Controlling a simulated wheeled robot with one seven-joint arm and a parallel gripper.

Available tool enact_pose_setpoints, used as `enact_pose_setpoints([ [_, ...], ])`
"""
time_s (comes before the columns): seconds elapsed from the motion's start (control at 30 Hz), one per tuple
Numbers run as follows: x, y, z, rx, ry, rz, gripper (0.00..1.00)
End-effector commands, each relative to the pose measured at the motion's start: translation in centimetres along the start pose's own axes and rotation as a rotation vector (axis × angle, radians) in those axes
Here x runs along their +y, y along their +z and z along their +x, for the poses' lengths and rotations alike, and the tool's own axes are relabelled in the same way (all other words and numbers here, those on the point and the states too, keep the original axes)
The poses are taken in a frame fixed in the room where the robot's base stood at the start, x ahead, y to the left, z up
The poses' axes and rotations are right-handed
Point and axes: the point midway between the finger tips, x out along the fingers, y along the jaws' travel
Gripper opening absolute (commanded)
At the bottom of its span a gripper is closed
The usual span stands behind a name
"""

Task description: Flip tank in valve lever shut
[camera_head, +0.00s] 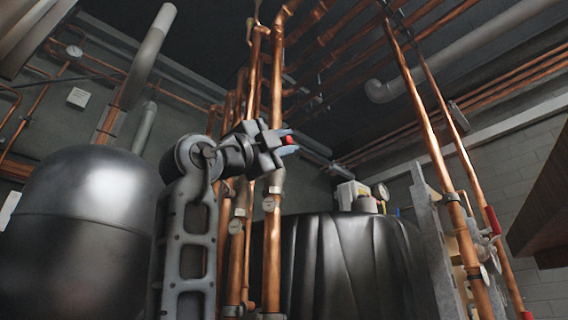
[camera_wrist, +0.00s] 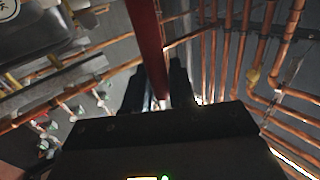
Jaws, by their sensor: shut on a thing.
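My gripper (camera_head: 288,140) is raised in the middle of the head view, in front of the copper pipes. It is shut on a red lever (camera_head: 289,141), of which only a small red end shows between the fingertips. In the wrist view the red lever (camera_wrist: 148,35) is a long flat bar running from the top edge down between the two dark fingers of my gripper (camera_wrist: 158,95). The valve body that the lever belongs to cannot be made out in either view, and no label shows which valve it is.
Upright copper pipes (camera_head: 276,90) stand close behind my gripper. A dark rounded tank (camera_head: 85,225) stands at the left, and a wide black tank (camera_head: 340,265) at the lower middle. More copper pipes (camera_head: 430,120) with a red handle (camera_head: 493,219) rise at the right.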

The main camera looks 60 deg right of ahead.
Motion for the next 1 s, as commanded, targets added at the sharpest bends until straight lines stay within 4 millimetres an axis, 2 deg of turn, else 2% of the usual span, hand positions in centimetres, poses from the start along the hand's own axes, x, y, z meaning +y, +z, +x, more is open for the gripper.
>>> enact_pose_setpoints([
  [0.1, 0.4, -0.2, -0.2, 0.004, 0.009, 0.001, 0.0],
  [0.13, 0.4, -0.2, -0.2, 0.004, 0.01, 0.001, 0.28],
  [0.3, 0.3, -0.1, -0.1, 0.002, 0.008, 0.0, 0.42],
  [0.53, 0.2, -0.1, -0.2, 0.001, 0.005, 0.0, 0.42],
  [0.63, 0.2, 0.0, -0.8, -0.001, 0.004, 0.0, 0.42],
  [1.0, 0.3, 0.0, -6.5, 0.0, 0.005, 0.0, 0.42],
])
